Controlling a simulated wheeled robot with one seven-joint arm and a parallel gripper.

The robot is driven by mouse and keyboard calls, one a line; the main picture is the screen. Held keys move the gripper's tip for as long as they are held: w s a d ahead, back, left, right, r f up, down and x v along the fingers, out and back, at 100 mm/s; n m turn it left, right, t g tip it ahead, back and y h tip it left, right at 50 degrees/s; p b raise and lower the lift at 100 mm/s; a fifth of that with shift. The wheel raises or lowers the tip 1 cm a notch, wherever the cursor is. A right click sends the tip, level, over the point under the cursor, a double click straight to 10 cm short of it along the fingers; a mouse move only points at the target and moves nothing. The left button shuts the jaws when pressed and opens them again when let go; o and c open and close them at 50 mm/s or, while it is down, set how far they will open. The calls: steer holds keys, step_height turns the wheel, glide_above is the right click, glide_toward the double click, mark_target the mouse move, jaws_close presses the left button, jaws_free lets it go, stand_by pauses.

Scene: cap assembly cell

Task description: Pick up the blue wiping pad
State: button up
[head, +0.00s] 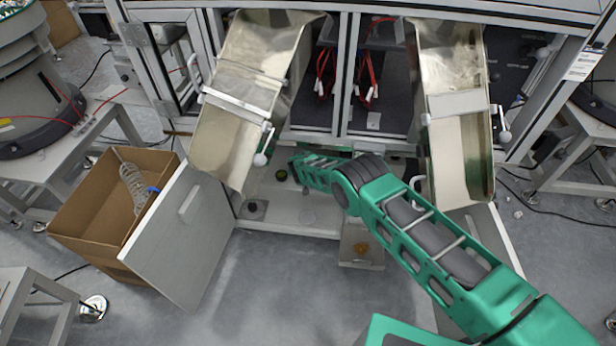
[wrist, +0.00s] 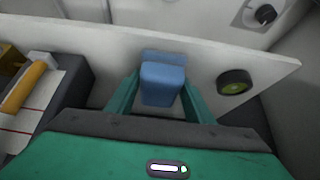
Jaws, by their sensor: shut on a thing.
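The blue wiping pad (wrist: 163,78) is a small blue block in the middle of the wrist view. My gripper (wrist: 160,98) is shut on it, with one green finger on each side of the pad. A pale panel lies right behind the pad; I cannot tell whether the pad touches it. In the head view my arm reaches into the low opening of the machine between the two metal chutes. The pad and the fingertips cannot be made out there.
In the wrist view, a round black part with a green centre (wrist: 234,82) lies right of the pad, and a yellow roller (wrist: 25,87) is at left. In the head view, metal chutes (head: 222,142) (head: 461,155) flank my arm. A cardboard box (head: 85,210) stands beside an open door (head: 180,240).

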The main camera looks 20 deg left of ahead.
steer(key=shift+r, duration=0.1)
steer(key=shift+r, duration=0.6)
steer(key=shift+s, duration=0.25)
steer(key=s+d, duration=0.4)
steer(key=s, duration=1.3)
steer(key=shift+d, duration=0.15)
steer(key=shift+r, duration=0.1)
steer(key=shift+o, duration=0.6)
